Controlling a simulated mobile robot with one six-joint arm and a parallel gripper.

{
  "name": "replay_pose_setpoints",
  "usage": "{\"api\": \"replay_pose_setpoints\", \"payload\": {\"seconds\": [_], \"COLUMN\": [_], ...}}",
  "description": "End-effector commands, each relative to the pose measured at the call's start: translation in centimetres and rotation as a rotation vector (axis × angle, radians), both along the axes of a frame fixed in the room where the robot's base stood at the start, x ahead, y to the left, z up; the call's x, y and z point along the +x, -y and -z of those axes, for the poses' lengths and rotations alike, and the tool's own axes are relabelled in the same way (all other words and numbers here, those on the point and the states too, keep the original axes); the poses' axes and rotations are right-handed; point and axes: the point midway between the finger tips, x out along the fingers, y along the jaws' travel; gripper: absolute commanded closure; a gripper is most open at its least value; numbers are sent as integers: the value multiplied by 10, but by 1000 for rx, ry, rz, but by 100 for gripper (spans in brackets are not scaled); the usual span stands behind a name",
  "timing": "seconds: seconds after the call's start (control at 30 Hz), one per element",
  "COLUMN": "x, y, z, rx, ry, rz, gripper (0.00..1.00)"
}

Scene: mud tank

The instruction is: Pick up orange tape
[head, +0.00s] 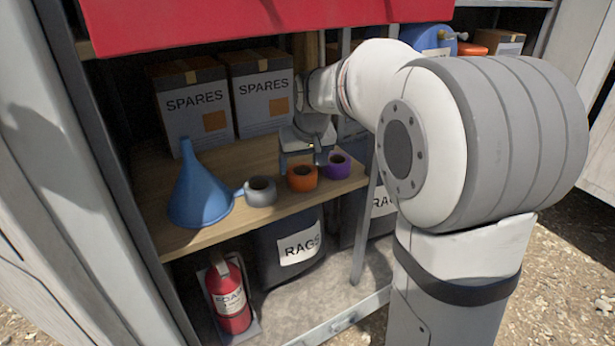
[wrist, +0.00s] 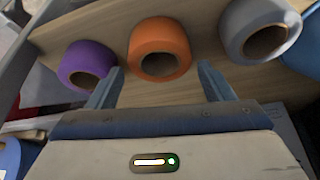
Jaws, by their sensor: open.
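The orange tape (head: 302,178) is a roll on the wooden shelf, between a grey roll and a purple roll. In the wrist view the orange tape (wrist: 159,50) lies just beyond my gripper (wrist: 160,78), roughly between the lines of its two fingers. The fingers are apart with nothing between them. The left finger tip is close to the purple tape (wrist: 88,64); I cannot tell whether they touch. In the head view my gripper (head: 318,150) is just behind the rolls, its fingers partly hidden.
The grey tape (head: 260,191) and a blue funnel (head: 196,195) stand left of the orange tape. Two SPARES boxes (head: 262,95) stand at the back. A red panel (head: 240,22) hangs above.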

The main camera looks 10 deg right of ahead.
Motion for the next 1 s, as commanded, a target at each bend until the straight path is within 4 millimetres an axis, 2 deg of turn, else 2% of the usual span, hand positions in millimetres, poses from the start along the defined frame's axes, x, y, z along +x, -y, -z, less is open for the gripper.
{"api": "replay_pose_setpoints", "payload": {"seconds": [0.1, 0.2, 0.5, 0.9, 1.0], "x": [6, 10, 12, 12, 12], "y": [-1, -1, -2, -2, -2], "z": [20, 30, 33, 32, 32], "rx": [1, 0, 0, 0, 0], "ry": [-3, -3, 0, 0, 0], "rz": [0, 0, -1, -2, -2], "gripper": [25, 25, 26, 59, 60]}}
